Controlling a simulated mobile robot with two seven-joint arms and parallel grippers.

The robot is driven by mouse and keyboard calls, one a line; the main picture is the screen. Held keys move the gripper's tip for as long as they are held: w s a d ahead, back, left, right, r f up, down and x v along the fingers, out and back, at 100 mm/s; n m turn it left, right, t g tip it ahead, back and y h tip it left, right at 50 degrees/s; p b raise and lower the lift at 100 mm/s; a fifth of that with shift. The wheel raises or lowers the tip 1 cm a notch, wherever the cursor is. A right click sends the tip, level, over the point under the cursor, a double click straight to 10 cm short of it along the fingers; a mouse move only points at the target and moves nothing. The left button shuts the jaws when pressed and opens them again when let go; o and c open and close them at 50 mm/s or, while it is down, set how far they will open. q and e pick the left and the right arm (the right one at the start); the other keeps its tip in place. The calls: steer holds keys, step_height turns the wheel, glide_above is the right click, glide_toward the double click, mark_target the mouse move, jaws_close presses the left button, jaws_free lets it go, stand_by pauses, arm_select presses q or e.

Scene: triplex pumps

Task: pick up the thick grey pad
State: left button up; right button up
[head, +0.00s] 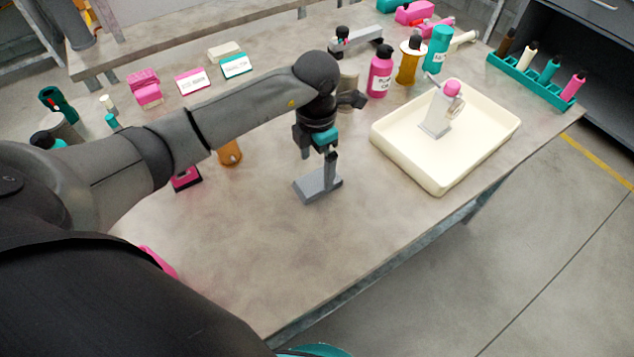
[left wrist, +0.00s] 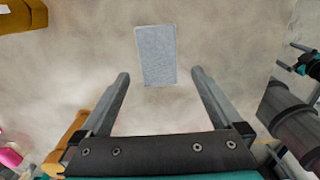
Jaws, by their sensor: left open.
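The thick grey pad (head: 312,187) lies flat on the table, below my left gripper (head: 325,160) in the head view. The gripper hides part of it there. In the left wrist view the pad (left wrist: 156,55) is a plain grey rectangle. It lies ahead of the two fingertips of my left gripper (left wrist: 160,75), roughly centred between them. The left gripper is open, points down and holds nothing. My right gripper (left wrist: 292,57) shows small at the right edge of the left wrist view, with its two fingers apart, away from the pad.
A cream tray (head: 400,158) with a pump on it stands right of the pad. An orange cylinder (head: 230,152) and a pink and black item (head: 187,179) stand to the left. Bottles, including a pink one (head: 380,75), stand behind. The table in front is clear.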

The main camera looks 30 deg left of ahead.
mark_target(315, 181)
arm_select(q)
steer(key=shift+a+f+b, duration=0.15)
steer(key=shift+f+b, duration=0.3)
steer(key=shift+f, duration=2.3)
steer(key=shift+c, duration=0.4)
steer(key=c, duration=1.2)
